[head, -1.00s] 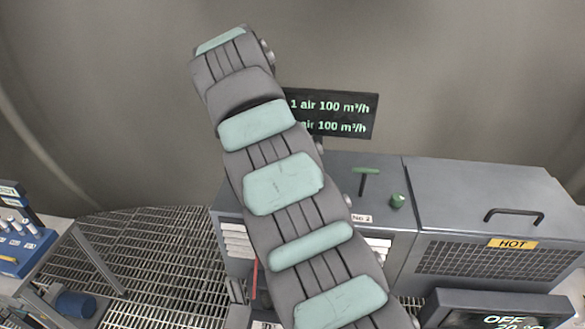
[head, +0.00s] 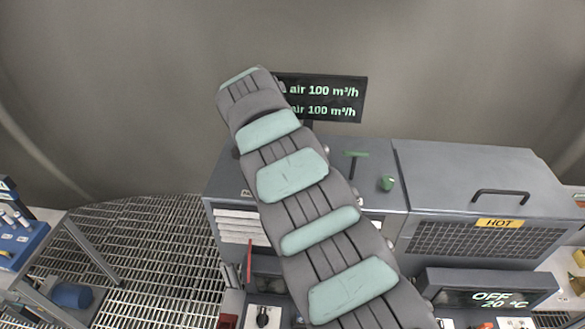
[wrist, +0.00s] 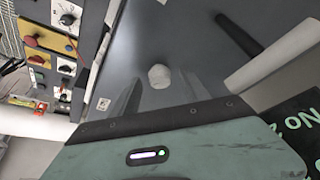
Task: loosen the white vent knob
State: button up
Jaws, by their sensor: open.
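The white knob (wrist: 159,76) is a small pale disc on a dark grey panel (wrist: 190,38) in the wrist view. My gripper (wrist: 160,92) shows as a green housing with a small light along the bottom of that view. Two faint grey wedge shapes rise from it on either side of the knob; I cannot tell fingers from shadows clearly. The jaws are open and nothing is held. The knob stands apart, ahead of the housing. In the head view my own arm hides the gripper, and I cannot make out the knob.
A control panel with a red button (wrist: 33,41) and dials is at the left of the wrist view. A black handle (wrist: 240,35) is upper right. The head view shows a grey cabinet marked HOT (head: 499,223), a flow display (head: 335,98) and grated floor (head: 150,250).

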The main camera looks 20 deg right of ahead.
jog(key=shift+c, duration=0.4)
grip_shut()
jog(key=shift+f+b, duration=0.2)
jog(key=shift+b, duration=0.55)
